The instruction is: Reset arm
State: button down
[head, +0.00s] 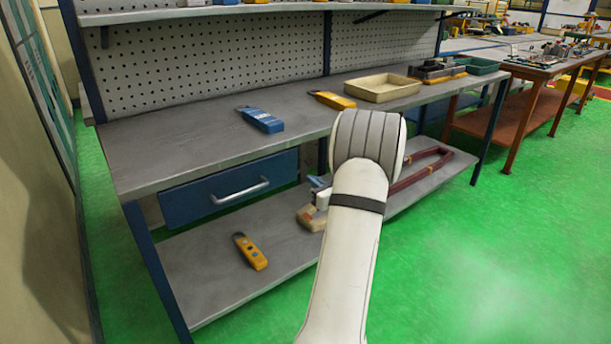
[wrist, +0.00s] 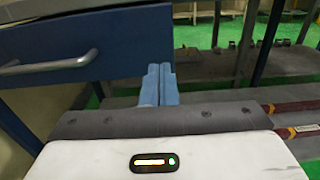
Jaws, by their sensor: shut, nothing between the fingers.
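My gripper (wrist: 160,72) shows in the wrist view as two pale blue fingers side by side, touching, with nothing between them. They point forward just right of the blue drawer (wrist: 85,50) with its silver handle. In the head view my white arm reaches up the middle of the picture. It hides most of the gripper; only a small bluish part (head: 318,182) shows left of the arm, below the benchtop level and above the lower shelf.
The workbench top (head: 180,135) holds a blue device (head: 260,119), a yellow one (head: 332,100) and a beige tray (head: 382,87). A yellow tool (head: 250,251) and a red forked tool (head: 425,167) lie on the lower shelf (head: 215,275). Green floor (head: 480,260) is clear at right.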

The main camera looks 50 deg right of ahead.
jog(key=s, duration=0.6)
jog(key=w+a+r+n+g+y+p, duration=0.1)
jog(key=w+a+r+n+y+p, duration=0.25)
jog(key=a, duration=0.45)
jog(key=w+a+r+n+g+y+p, duration=0.1)
jog(key=w+a+r+n+y+p, duration=0.15)
jog(key=a+r+n+y, duration=0.4)
jog(key=s+a+r+n+g+y+p, duration=0.15)
jog(key=a+n+g, duration=0.25)
jog(key=a, duration=0.6)
jog(key=a+r+n+g+p, duration=0.3)
jog(key=a, duration=0.7)
jog(key=s+a+r+n+g+h+p, duration=0.1)
jog(key=s+a+r+n+g+p, duration=0.1)
jog(key=s+a+n+g+p, duration=0.25)
jog(key=s+a+r+n+g+h+p, duration=0.1)
jog(key=s+a+r+n+g, duration=0.2)
jog(key=a+n, duration=0.35)
jog(key=s+r+n+t+h+p, duration=0.1)
jog(key=s+r+n+h+p, duration=0.4)
jog(key=s+n, duration=0.4)
jog(key=shift+a+r+n+h, duration=0.45)
jog(key=shift+r+h, duration=0.3)
jog(key=shift+h, duration=0.1)
